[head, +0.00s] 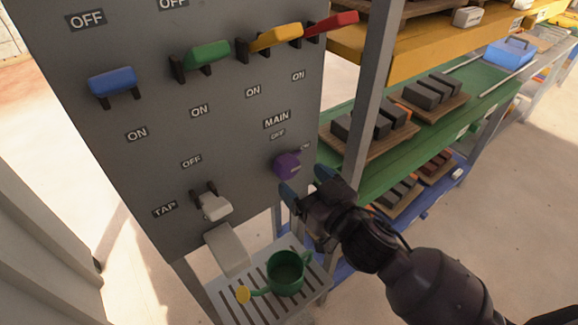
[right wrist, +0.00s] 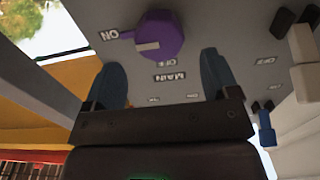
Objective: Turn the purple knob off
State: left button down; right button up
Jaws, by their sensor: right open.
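The purple knob (head: 286,164) sits on the grey panel below the MAIN label, with an OFF label above it and an ON label at its upper right. In the right wrist view the purple knob (right wrist: 160,34) shows a white mark, and its purple pointer reaches toward the ON label. My right gripper (head: 306,184) is open, its blue fingertips just below and right of the knob and apart from it. In the right wrist view the open fingers (right wrist: 163,72) are spread wide with nothing between them; the knob is beyond them. My left gripper is not in view.
Blue (head: 113,81), green (head: 207,55), yellow (head: 275,38) and red (head: 331,23) levers stand out from the panel above. A white tap lever (head: 214,206) and a green watering can (head: 286,272) are below. Shelves with dark blocks stand behind a grey post (head: 372,90) at the right.

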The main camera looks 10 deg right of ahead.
aim_at(291, 169)
jog(key=x, duration=0.3)
jog(key=shift+w+a, duration=0.15)
jog(key=shift+w, duration=0.1)
jog(key=shift+x, duration=0.8)
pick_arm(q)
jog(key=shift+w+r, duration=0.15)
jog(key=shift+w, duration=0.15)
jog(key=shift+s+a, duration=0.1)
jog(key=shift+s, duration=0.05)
pick_arm(e)
jog(key=shift+c, duration=0.2)
